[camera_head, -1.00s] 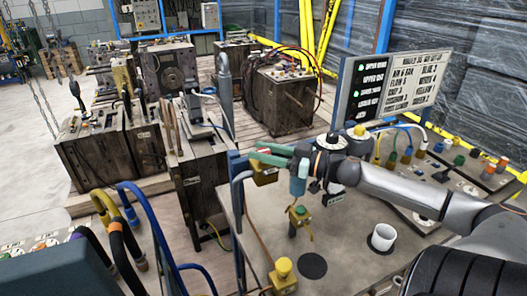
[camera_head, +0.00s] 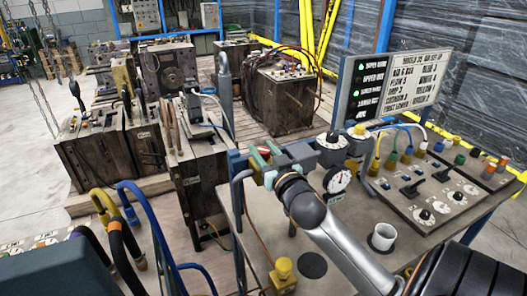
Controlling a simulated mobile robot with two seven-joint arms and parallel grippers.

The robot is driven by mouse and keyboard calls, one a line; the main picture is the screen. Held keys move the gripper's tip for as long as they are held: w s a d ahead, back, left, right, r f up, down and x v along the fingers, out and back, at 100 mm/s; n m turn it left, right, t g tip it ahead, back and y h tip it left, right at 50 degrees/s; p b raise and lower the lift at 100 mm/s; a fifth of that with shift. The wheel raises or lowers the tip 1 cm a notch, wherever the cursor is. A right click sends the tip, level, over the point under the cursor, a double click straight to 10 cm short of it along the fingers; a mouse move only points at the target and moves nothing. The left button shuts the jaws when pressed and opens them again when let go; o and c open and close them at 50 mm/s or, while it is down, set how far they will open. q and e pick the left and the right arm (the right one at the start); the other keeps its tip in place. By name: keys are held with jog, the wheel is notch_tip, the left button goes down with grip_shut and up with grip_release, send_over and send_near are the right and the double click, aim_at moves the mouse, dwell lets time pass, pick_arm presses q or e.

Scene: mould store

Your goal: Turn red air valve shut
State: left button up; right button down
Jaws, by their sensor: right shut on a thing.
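My right gripper (camera_head: 268,156) is at the left end of the workbench, on an arm coming in from the lower right. Its green-tipped fingers are closed around a small red part, which I take to be the handle of the red air valve (camera_head: 267,153). The fingers hide most of the handle, so its exact angle cannot be told. My left gripper is not in view.
The grey bench (camera_head: 240,222) carries a round gauge (camera_head: 337,180), a white cup (camera_head: 383,237), a yellow fitting (camera_head: 283,277) and a control panel (camera_head: 430,200). A lettered board (camera_head: 405,85) stands behind. Wooden mould crates (camera_head: 200,180) crowd the left.

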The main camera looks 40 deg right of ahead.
jog(key=m+g+h+b, duration=0.1)
jog(key=m+g+h, duration=0.1)
jog(key=h, duration=0.2)
jog(key=shift+f+m, duration=0.1)
jog(key=shift+m, duration=0.3)
jog(key=shift+m+g+h+b, duration=0.5)
jog(key=shift+m+h+b, duration=0.1)
jog(key=shift+h, duration=0.2)
jog(key=shift+c, duration=2.2)
grip_release()
